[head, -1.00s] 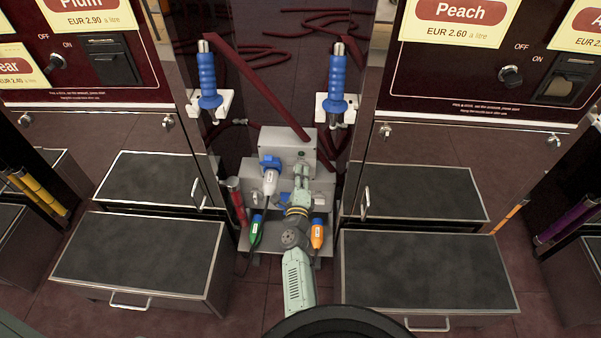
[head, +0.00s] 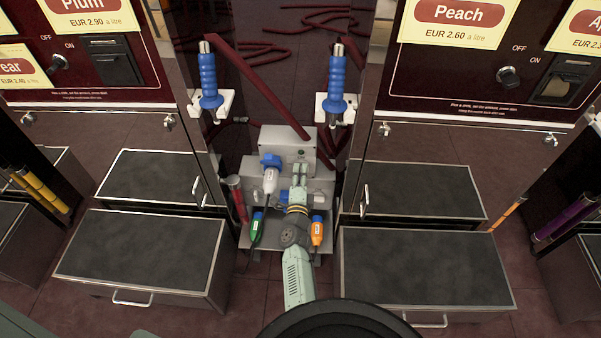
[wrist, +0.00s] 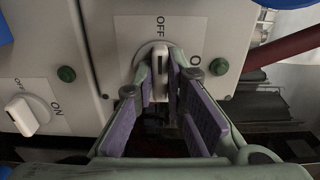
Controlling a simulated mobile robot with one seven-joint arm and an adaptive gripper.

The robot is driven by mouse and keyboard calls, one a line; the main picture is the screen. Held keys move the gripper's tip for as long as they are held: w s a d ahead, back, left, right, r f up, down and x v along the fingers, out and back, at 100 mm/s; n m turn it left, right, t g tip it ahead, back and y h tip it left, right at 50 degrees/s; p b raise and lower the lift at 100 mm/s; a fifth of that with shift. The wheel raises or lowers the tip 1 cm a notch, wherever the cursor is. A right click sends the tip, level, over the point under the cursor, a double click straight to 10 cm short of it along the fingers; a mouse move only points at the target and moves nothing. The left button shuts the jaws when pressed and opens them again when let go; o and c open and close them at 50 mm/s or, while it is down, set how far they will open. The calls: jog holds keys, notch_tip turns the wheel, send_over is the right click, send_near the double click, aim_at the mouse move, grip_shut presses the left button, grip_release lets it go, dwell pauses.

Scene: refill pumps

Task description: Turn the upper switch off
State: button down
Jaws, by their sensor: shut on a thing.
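The upper switch (wrist: 158,68) is a white knob on the upper grey box, which also shows in the head view (head: 277,137). In the wrist view its bar stands lengthwise, in line with the OFF label above it; ON is to its right. My gripper (wrist: 160,82) has a finger on each side of the bar and is shut on it. In the head view my gripper (head: 300,168) reaches up to the box front and hides the knob. The lower switch (wrist: 28,115) sits at left in the wrist view, its bar slanted.
Each switch has a green button (wrist: 219,67) beside it. A white-and-blue plug (head: 270,175) is close left of my gripper. A green connector (head: 256,227) and an orange connector (head: 317,231) flank my wrist. Blue nozzles (head: 208,80) hang above; a dark red hose (head: 262,92) crosses behind.

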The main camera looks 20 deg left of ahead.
jog(key=shift+w+r, duration=0.1)
jog(key=shift+r, duration=0.05)
jog(key=c, duration=1.6)
grip_release()
jog(key=shift+c, duration=0.2)
jog(key=v, duration=0.7)
jog(key=shift+s, duration=0.35)
jog(key=shift+d, duration=0.1)
